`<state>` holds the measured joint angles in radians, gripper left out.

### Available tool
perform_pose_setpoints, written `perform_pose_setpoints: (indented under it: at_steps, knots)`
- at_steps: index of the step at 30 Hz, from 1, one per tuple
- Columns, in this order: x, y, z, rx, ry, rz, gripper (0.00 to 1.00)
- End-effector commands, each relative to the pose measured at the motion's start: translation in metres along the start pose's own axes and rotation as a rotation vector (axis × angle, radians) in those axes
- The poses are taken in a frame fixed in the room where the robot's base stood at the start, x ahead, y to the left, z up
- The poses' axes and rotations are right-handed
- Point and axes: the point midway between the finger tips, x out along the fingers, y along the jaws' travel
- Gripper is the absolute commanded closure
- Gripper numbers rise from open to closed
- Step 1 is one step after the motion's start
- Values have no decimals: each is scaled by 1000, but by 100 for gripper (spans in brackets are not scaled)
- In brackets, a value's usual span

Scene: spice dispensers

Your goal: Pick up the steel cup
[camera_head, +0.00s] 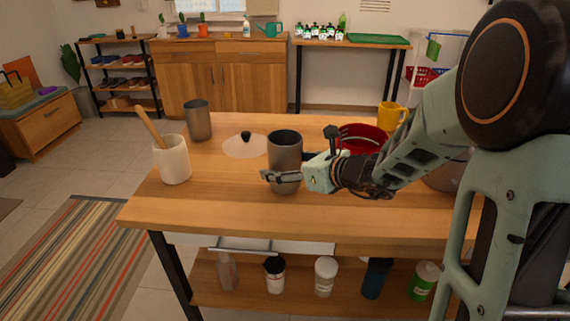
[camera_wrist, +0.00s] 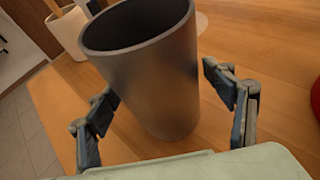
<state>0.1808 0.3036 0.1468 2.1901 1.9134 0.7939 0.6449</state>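A dark grey steel cup (camera_head: 285,152) stands upright on the wooden table near the middle. It fills the centre of the wrist view (camera_wrist: 155,75), with its open rim toward the camera. My gripper (camera_wrist: 158,90) is open, with one finger on each side of the cup. The right finger shows a gap to the cup; the left finger is close to its wall, and I cannot tell whether it touches. In the head view, one finger of my gripper (camera_head: 282,177) crosses in front of the cup's lower part. A second, similar grey cup (camera_head: 198,120) stands farther back left.
A white holder (camera_head: 174,160) with a wooden utensil stands at the table's left. A translucent lid (camera_head: 243,148) with a black knob lies behind the cup. A red pot (camera_head: 363,137) and a yellow mug (camera_head: 391,115) are to the right. The table's front strip (camera_head: 240,208) is clear.

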Motion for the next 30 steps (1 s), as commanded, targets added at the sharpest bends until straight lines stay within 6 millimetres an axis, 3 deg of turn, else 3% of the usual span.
perform_pose_setpoints:
  at_steps: [2,12,23,30]
  knots:
    - [0,0,0,0,0,0,36]
    - [0,0,0,0,0,0,74]
    - [-2,0,5,-1,-2,-1,74]
    - [-12,-1,28,-1,-2,-1,74]
